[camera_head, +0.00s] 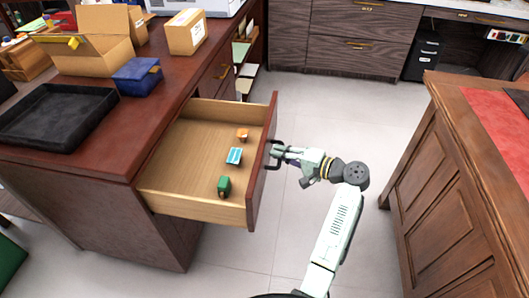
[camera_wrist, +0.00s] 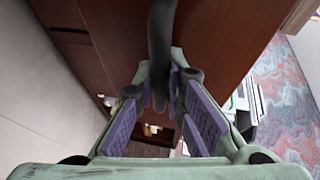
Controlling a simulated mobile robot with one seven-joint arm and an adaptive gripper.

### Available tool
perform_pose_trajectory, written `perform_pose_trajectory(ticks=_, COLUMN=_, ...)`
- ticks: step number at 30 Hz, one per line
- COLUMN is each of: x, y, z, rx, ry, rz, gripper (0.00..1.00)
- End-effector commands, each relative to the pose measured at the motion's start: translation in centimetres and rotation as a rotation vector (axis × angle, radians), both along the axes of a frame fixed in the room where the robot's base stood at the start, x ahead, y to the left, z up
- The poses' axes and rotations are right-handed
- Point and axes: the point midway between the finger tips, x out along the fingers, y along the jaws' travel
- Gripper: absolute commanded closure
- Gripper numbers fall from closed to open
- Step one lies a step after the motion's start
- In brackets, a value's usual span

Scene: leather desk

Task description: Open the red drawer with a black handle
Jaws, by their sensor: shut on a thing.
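The red-brown drawer (camera_head: 264,165) stands well out of the desk in the head view, its light wood inside showing. Its black handle (camera_head: 271,156) is on the front face. My gripper (camera_head: 280,152) is at the handle from the right, with its fingers shut on it. In the wrist view the dark handle (camera_wrist: 161,50) runs down between the purple-padded fingers of my gripper (camera_wrist: 162,95), against the red drawer front (camera_wrist: 235,35). Inside the drawer lie an orange item (camera_head: 242,134), a teal striped item (camera_head: 234,155) and a green item (camera_head: 224,186).
On the desk top (camera_head: 160,85) are a black tray (camera_head: 55,118), a blue box (camera_head: 137,76) and cardboard boxes (camera_head: 95,53). A wooden cabinet (camera_head: 440,190) stands at the right. Pale tiled floor (camera_head: 340,115) lies open between the desk and the cabinet.

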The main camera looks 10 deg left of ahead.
Motion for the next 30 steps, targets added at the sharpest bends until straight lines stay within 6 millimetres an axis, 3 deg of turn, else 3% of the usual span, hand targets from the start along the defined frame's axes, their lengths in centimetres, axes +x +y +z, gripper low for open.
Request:
perform_pose_trajectory(ticks=6, x=-0.1, y=-1.6, z=-0.1, rx=0.0, ry=0.003, rz=0.001, gripper=1.0)
perform_pose_trajectory(ticks=18, x=-0.1, y=-1.8, z=-0.1, rx=0.0, ry=0.004, rz=0.002, gripper=1.0)
perform_pose_trajectory(ticks=19, x=-0.1, y=-1.8, z=-0.1, rx=0.0, ry=0.003, rz=0.001, gripper=0.89)
perform_pose_trajectory(ticks=23, x=-0.1, y=-1.8, z=-0.1, rx=0.0, ry=0.003, rz=0.001, gripper=0.8)
perform_pose_trajectory(ticks=30, x=-0.1, y=-1.8, z=0.0, rx=0.0, ry=0.002, rz=0.001, gripper=0.8)
